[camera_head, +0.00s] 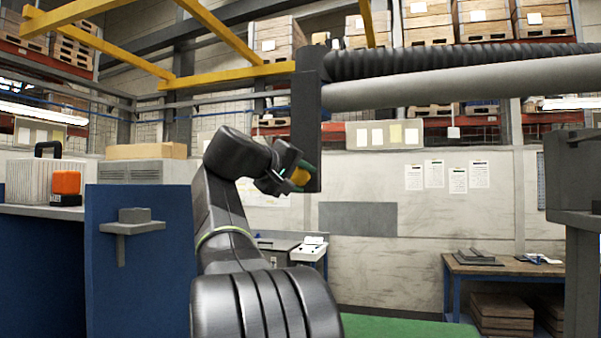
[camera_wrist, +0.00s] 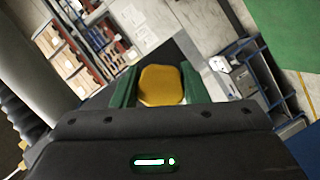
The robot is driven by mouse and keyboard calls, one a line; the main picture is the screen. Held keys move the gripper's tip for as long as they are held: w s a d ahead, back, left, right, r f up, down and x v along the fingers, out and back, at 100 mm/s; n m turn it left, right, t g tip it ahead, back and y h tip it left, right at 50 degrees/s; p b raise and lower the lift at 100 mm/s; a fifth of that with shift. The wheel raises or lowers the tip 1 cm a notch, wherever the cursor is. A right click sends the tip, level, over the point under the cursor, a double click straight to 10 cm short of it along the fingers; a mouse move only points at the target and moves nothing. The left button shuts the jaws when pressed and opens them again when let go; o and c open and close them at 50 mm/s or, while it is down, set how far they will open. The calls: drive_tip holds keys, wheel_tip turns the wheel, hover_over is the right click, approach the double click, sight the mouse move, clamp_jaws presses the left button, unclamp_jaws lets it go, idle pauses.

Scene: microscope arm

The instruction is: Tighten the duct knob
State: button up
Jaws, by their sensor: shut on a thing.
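The duct knob is yellow with rounded corners and sits on the dark upright bracket (camera_head: 306,125) at the end of the duct. In the head view the knob (camera_head: 300,177) shows at the bracket's lower left side. My gripper (camera_head: 293,176) is there with its jaws around it. In the wrist view the knob (camera_wrist: 161,86) lies between my two green fingers, one on each side, and my gripper (camera_wrist: 160,88) is shut on it. The side of the knob toward the bracket is hidden. I cannot tell how tight the knob is.
A grey pipe (camera_head: 460,82) and a black corrugated hose (camera_head: 450,60) run right from the bracket. A blue panel (camera_head: 140,255) with a small grey shelf (camera_head: 133,226) stands at left. A workbench (camera_head: 510,268) stands at right. Open green floor (camera_head: 400,328) lies in front.

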drive_tip(key=shift+f+m+y+p, duration=0.1)
drive_tip(key=shift+m+y+p, duration=0.25)
drive_tip(key=shift+m+y, duration=0.4)
drive_tip(key=shift+m, duration=0.35)
drive_tip(key=o, duration=1)
drive_tip(key=b+v, duration=0.1)
drive_tip(key=v, duration=1.2)
drive_tip(key=shift+s+a+r+b, duration=0.2)
drive_tip(key=shift+a+b, duration=0.15)
drive_tip(key=shift+b, duration=0.05)
drive_tip(key=shift+w, duration=0.1)
